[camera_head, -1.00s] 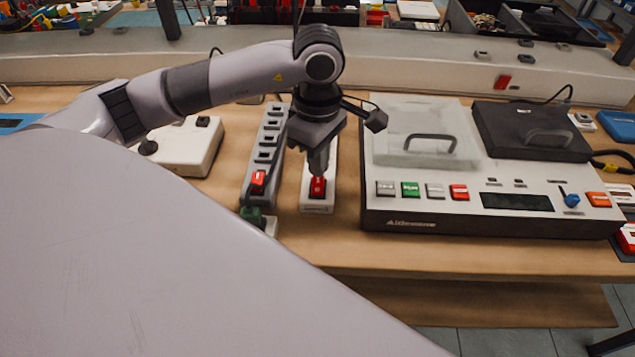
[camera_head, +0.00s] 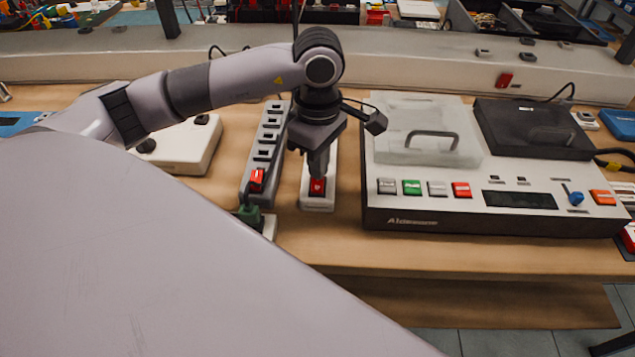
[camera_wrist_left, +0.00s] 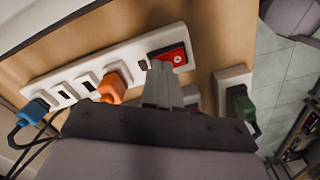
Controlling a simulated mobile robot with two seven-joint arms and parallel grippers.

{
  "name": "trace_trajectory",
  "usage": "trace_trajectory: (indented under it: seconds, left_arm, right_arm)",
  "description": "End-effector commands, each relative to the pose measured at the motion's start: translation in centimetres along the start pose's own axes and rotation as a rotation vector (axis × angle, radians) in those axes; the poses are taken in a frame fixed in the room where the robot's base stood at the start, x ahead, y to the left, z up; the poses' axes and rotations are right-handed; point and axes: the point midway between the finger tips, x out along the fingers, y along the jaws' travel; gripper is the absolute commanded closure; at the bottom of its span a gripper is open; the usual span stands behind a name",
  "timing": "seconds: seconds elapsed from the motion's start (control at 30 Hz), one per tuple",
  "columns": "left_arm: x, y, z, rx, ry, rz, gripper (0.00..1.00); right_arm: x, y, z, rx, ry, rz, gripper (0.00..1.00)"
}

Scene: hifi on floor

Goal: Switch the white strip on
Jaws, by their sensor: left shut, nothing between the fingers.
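The white strip (camera_head: 319,206) lies on the bench with a red rocker switch (camera_head: 317,188) at its near end. In the left wrist view the strip (camera_wrist_left: 106,62) shows its sockets, an orange plug, a blue plug and the red switch (camera_wrist_left: 169,54). My left gripper (camera_head: 318,176) is shut and empty, pointing down at the switch. Its fingertips are at the switch's edge in the left wrist view (camera_wrist_left: 160,68); I cannot tell whether they touch it. The gripper hides much of the strip in the head view. My right gripper is out of view.
A grey strip (camera_head: 270,136) with its own red switch (camera_head: 257,180) stands close on the left, with a green plug (camera_head: 249,214) near its end. A control box (camera_head: 460,226) with coloured buttons stands on the right. Bare bench lies in front.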

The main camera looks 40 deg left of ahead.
Motion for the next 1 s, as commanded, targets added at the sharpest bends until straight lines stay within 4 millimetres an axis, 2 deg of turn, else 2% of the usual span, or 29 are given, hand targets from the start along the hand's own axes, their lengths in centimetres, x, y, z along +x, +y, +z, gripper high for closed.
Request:
trace_trajectory:
  seconds: [0.63,1.0]
  left_arm:
    - [0.8,0.0,0.0,0.0,0.0,-0.002,1.0]
    - [-1.7,0.0,0.0,0.0,0.0,0.0,1.0]
  right_arm:
    - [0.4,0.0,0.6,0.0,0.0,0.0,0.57]
    - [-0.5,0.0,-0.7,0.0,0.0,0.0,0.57]
